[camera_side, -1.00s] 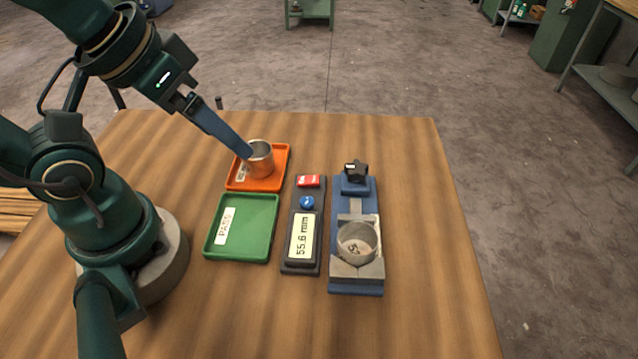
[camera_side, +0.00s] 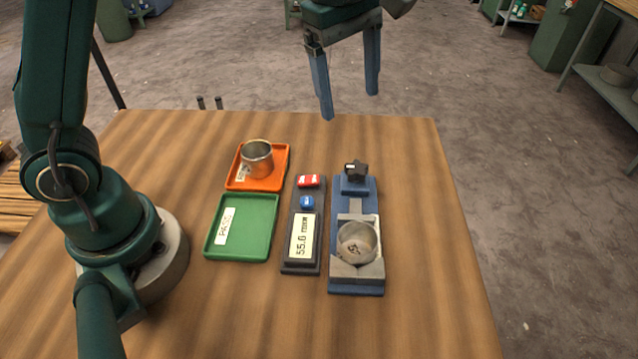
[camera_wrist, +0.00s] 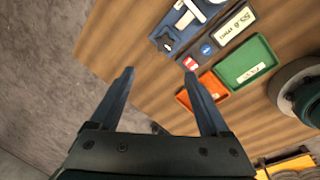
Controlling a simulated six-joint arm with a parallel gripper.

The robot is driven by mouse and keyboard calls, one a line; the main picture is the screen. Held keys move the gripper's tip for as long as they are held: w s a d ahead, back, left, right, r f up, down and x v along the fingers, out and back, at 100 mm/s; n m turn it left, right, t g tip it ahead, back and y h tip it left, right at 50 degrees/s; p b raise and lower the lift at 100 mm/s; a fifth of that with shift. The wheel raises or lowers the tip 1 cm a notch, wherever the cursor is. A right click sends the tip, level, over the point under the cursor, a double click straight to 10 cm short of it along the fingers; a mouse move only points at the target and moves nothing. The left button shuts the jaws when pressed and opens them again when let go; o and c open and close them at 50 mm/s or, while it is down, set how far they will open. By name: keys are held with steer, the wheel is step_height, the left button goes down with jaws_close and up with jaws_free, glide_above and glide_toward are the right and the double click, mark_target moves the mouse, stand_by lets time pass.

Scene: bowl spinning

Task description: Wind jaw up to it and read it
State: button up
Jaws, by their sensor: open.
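A grey metal cup-like ring (camera_side: 357,243) with a number marked inside sits in the blue measuring fixture (camera_side: 340,285), against the grey V-block (camera_side: 357,272). The sliding jaw (camera_side: 357,217) lies behind the ring; I cannot tell whether it touches. A black knob (camera_side: 356,171) stands at the fixture's far end. The readout box (camera_side: 301,237) to its left shows about 55 mm, last digit unclear, with a blue button (camera_side: 307,202) and a red one (camera_side: 308,181). My gripper (camera_side: 350,104) is open and empty, high above the far table edge, fingers pointing down; the wrist view shows its fingers (camera_wrist: 160,72) apart.
An orange tray (camera_side: 234,182) holds another metal ring (camera_side: 257,155), with a label beside it. A green tray (camera_side: 243,247) labelled PASS is empty, nearer the camera. The table (camera_side: 420,200) is clear to the right of the fixture.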

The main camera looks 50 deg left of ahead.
steer(key=g, duration=0.2)
glide_above(359, 169)
step_height(359, 169, down, 7)
steer(key=shift+w, duration=0.1)
steer(key=shift+f, duration=2.8)
steer(key=shift+c, duration=0.3)
jaws_close()
